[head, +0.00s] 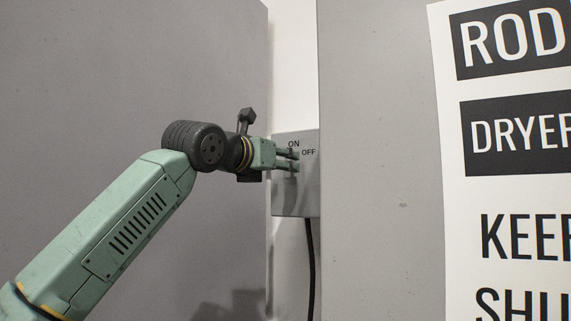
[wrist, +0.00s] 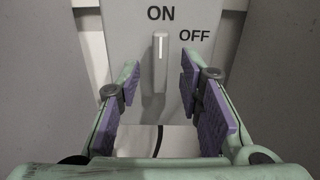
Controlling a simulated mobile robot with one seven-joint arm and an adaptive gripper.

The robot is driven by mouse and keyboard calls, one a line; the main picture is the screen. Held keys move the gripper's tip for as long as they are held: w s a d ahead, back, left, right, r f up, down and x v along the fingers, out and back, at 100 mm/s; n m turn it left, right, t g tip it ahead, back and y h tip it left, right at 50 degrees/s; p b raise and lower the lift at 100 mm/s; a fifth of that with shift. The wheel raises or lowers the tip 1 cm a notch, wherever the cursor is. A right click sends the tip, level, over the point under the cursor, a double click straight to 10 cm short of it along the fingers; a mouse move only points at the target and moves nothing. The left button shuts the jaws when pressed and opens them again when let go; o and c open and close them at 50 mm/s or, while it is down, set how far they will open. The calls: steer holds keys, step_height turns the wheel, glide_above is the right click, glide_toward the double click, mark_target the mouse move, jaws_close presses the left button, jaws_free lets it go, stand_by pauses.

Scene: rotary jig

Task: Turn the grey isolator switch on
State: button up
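The grey isolator switch is a box with a light grey front plate (head: 308,198) lettered ON and OFF, fixed in a recess between grey panels. In the wrist view its grey handle (wrist: 160,62) stands upright, with its white line pointing up toward ON. OFF is lettered to the right of the handle. I cannot tell whether either finger touches. In the head view my gripper (head: 297,161) is in front of the plate and hides the handle.
A large grey panel (head: 120,80) stands left of the recess and another grey panel (head: 375,120) right of it, leaving a narrow gap. A black cable (head: 311,260) hangs below the box. A white sign (head: 500,195) with black lettering is at the right.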

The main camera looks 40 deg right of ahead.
steer(key=v, duration=0.9)
steer(key=shift+a, duration=0.35)
steer(key=shift+s, duration=0.15)
